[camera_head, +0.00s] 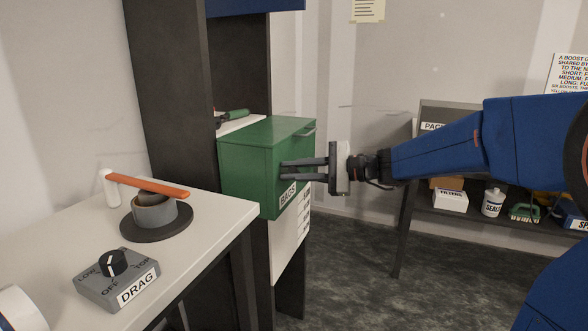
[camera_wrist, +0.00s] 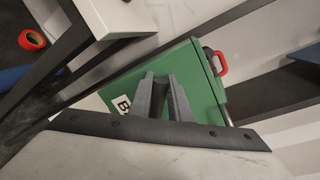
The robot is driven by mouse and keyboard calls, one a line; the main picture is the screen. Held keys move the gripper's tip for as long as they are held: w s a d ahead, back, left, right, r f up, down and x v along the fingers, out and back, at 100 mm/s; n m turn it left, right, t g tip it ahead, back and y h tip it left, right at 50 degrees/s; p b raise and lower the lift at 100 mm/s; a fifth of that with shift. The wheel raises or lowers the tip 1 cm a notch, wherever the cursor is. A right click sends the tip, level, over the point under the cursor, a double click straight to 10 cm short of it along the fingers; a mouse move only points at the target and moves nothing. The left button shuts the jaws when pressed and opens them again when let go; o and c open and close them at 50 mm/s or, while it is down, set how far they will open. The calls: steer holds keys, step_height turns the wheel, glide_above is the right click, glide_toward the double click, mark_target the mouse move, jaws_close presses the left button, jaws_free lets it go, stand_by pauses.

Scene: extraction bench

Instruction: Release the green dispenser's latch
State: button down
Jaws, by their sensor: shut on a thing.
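The green dispenser (camera_head: 250,155) is a box with a lid, marked BAGS on its front, mounted on the dark upright in the middle of the head view. It also shows in the wrist view (camera_wrist: 203,85). My gripper (camera_head: 283,171) reaches in from the right, its fingertips at the dispenser's front face, above the label. In the wrist view, my two grey fingers (camera_wrist: 160,77) meet the green front beside a partly covered label. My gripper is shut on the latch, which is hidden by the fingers. The lid looks closed.
A pale bench (camera_head: 225,210) at left holds a DRAG dial box (camera_head: 118,283) and a round grey holder (camera_head: 155,213) with an orange-handled tool across it. A dark shelf (camera_head: 455,218) with bottles and boxes stands at right. Open floor (camera_head: 345,275) lies between.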

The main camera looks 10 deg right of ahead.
steer(key=n, duration=0.2)
steer(key=f+n+h, duration=0.1)
steer(key=shift+s+a+n+t, duration=0.15)
steer(key=shift+s+n+t, duration=0.1)
steer(key=shift+n+t, duration=0.15)
steer(key=shift+f+n+t, duration=0.4)
steer(key=shift+n, duration=0.7)
steer(key=c, duration=1.9)
jaws_free()
steer(key=v, duration=1.7)
steer(key=shift+s+r, duration=0.15)
steer(key=shift+r, duration=0.1)
